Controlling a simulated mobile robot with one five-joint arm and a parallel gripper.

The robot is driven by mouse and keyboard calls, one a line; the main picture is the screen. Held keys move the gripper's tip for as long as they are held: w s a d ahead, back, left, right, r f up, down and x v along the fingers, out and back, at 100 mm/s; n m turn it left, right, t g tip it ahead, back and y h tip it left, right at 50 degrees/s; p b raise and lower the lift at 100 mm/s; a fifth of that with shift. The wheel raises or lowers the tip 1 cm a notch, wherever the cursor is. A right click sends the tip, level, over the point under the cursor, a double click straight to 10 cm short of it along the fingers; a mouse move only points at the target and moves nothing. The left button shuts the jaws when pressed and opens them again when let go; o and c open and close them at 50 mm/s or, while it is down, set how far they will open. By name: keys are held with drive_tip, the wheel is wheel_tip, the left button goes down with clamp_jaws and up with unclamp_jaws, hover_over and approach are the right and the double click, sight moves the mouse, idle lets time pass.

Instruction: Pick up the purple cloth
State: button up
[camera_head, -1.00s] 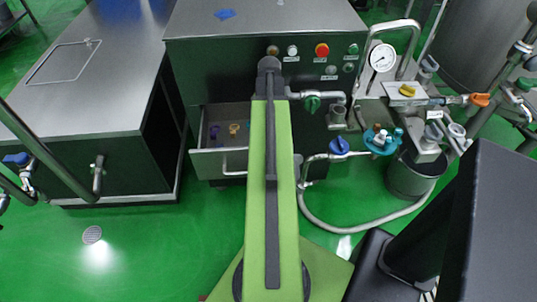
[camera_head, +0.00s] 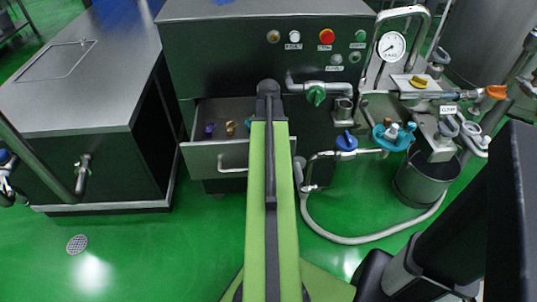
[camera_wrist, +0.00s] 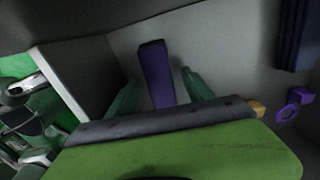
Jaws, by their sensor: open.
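A purple strip (camera_wrist: 155,72), which looks like the folded purple cloth, lies on the grey drawer floor in the wrist view. My gripper (camera_wrist: 159,77) is open, its two teal fingers on either side of the strip; I cannot tell whether they touch it. The near end of the strip is hidden behind my gripper's dark front edge. In the head view, my arm covers my gripper and part of the open drawer (camera_head: 207,158). The strip cannot be made out there.
A purple piece with a ring (camera_wrist: 293,103) lies at the right of the drawer in the wrist view. A small yellowish item (camera_wrist: 257,107) is near it. A dark blue shape (camera_wrist: 296,35) is at the upper right. Valves and a hose (camera_head: 345,238) stand right of my arm.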

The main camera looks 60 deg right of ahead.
drive_tip(key=shift+f, duration=0.3)
clamp_jaws()
drive_tip(key=shift+r, duration=0.1)
wheel_tip(320, 180, up, 10)
drive_tip(key=p, duration=1)
